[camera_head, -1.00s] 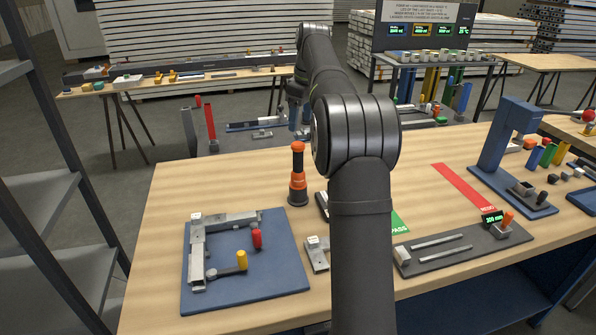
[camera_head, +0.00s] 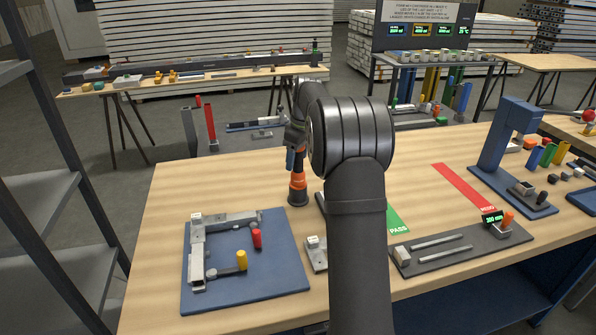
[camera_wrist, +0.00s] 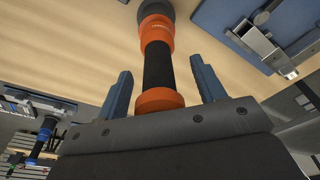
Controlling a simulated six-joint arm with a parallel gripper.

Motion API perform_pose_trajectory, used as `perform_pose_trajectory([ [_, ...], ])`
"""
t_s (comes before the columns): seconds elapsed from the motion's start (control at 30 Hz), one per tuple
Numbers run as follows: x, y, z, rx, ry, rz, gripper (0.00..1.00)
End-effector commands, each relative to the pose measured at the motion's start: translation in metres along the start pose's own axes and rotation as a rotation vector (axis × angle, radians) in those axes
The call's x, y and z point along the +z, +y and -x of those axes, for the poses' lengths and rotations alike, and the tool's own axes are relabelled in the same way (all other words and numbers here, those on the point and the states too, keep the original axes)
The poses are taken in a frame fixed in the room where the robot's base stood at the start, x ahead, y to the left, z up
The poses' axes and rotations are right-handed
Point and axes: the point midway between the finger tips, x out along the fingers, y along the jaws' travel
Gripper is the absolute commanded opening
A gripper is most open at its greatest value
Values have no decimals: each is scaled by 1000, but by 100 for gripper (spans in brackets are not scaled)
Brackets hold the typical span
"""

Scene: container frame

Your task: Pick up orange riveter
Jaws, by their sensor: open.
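The orange riveter (camera_head: 298,187) stands upright on the wooden table, orange with a black middle and a dark base. My gripper (camera_head: 296,160) is at its upper part in the head view, which hides the riveter's top. In the wrist view, the riveter (camera_wrist: 158,62) lies between the two blue fingers of my gripper (camera_wrist: 162,88). Both fingers stand apart from it, with a gap on each side. The gripper is open.
A blue fixture plate (camera_head: 285,275) with clamps and red and yellow handles lies in front left. A metal block (camera_head: 316,253) sits near it. A grey gauge plate (camera_head: 455,248) is at right. The table left of the riveter is clear.

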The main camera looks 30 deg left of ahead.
Motion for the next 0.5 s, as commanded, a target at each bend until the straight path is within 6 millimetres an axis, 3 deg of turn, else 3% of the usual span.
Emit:
perform_pose_trajectory([
  [0.17, 0, 0, 0, 0, 0, 0, 63],
  [0.4, 0, 0, 0, -1, 0, 0, 16],
  [0.5, 0, 0, 1, 1, 1, 0, 15],
])
